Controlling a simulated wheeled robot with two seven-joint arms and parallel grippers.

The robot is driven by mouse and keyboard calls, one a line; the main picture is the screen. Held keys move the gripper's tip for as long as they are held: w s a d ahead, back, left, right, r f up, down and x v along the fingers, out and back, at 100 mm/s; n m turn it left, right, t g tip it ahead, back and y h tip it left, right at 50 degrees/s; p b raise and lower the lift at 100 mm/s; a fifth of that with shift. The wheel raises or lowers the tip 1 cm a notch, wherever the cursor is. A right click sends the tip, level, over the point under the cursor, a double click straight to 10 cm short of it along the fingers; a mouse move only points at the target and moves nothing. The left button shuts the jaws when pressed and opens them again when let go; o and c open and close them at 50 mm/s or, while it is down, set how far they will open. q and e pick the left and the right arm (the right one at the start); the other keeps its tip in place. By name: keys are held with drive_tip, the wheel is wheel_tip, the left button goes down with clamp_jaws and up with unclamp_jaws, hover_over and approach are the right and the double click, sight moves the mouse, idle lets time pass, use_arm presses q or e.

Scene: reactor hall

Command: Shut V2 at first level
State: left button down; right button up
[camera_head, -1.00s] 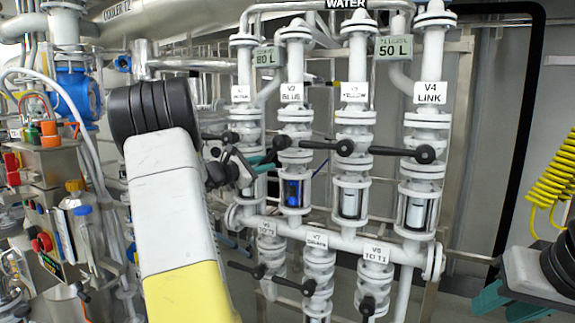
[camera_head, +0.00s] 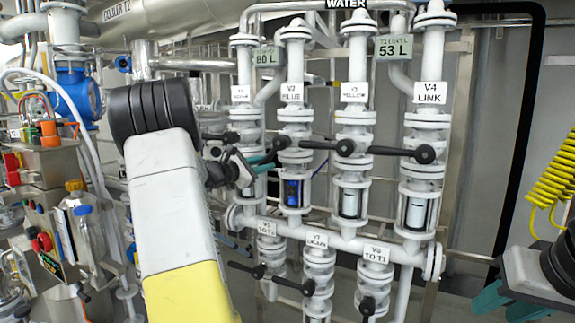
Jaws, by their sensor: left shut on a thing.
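The V2 label (camera_head: 291,92) hangs on the second white pipe from the left. Below it is the V2 valve body and a sight glass with blue liquid (camera_head: 292,193). A dark lever end (camera_head: 281,142) shows at the left of the V2 valve. My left gripper (camera_head: 267,161), with teal fingers, is beside it, shut on the V2 handle; its arm and the pipework hide much of the grip. My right gripper (camera_head: 507,303), also teal-fingered, is low at the right, away from the valves. Its fingers look apart and empty.
V1 (camera_head: 241,93), V3 (camera_head: 354,92) and V4 (camera_head: 430,92) stand beside V2, with black levers across the pipes. Several lower valves, including V8 (camera_head: 376,255), sit beneath. Displays read 80 L (camera_head: 268,57) and 53 L (camera_head: 393,47). A yellow coiled hose (camera_head: 553,170) hangs right.

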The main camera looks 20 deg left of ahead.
use_arm(q)
drive_tip(key=shift+a+r+m+g, duration=0.3)
drive_tip(key=shift+a+r+m, duration=0.7)
drive_tip(key=shift+m, duration=0.5)
drive_tip(key=c, duration=1.3)
unclamp_jaws()
drive_tip(key=shift+d, duration=0.1)
drive_tip(key=v, duration=0.7)
drive_tip(key=shift+s, duration=0.4)
